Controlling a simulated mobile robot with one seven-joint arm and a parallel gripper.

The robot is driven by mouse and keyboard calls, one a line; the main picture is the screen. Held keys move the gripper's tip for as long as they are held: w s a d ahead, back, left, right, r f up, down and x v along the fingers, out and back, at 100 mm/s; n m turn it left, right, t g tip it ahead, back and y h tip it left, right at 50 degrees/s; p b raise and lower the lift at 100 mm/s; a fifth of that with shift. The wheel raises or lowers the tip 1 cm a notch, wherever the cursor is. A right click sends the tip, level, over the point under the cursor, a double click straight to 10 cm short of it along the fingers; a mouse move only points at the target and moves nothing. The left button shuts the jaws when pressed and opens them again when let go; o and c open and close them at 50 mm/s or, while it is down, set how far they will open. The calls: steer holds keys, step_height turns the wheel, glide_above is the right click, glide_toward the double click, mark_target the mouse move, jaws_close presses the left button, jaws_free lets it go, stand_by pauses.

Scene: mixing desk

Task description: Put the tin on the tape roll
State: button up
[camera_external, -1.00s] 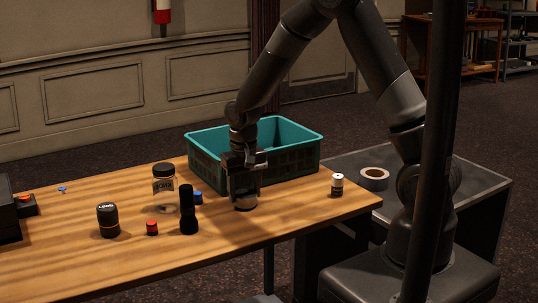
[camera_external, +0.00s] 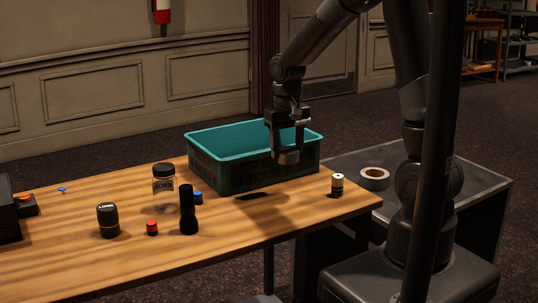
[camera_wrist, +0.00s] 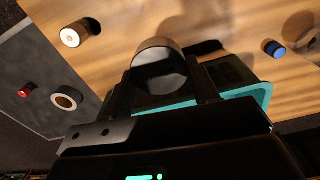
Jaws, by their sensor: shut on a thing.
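The tin is a short silver, round can held in my gripper (camera_external: 287,152), which is shut on it above the wooden table, in front of the teal crate. The tape roll (camera_external: 374,178) lies flat on the dark grey side table, to the right of and lower than my gripper. It also shows at the left of the wrist view (camera_wrist: 66,98). The tin and the tape roll are well apart.
The teal crate (camera_external: 225,178) stands behind the tin. A white-and-black cylinder (camera_external: 337,184) stands at the wooden table's right end, near the tape roll. A black flashlight (camera_external: 188,212), jar (camera_external: 164,186) and lens-like cylinder (camera_external: 108,220) stand left. A red item (camera_wrist: 27,90) lies beyond the tape.

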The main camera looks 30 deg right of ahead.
steer(key=r, duration=0.5)
steer(key=shift+w+d+r, duration=0.15)
steer(key=shift+w+d, duration=0.05)
steer(key=w+d, duration=0.5)
steer(key=d, duration=0.7)
steer(key=w+d, duration=0.4)
steer(key=d, duration=0.8)
steer(key=s+d+m, duration=0.1)
steer(key=s+d, duration=0.2)
steer(key=d, duration=1.1)
steer(key=s+d, duration=0.3)
steer(key=d, duration=1.1)
glide_above(374, 172)
step_height(374, 172, down, 21)
steer(key=shift+s+a+f, duration=0.1)
steer(key=shift+s+f, duration=0.05)
steer(key=shift+f, duration=2)
steer(key=shift+f, duration=0.1)
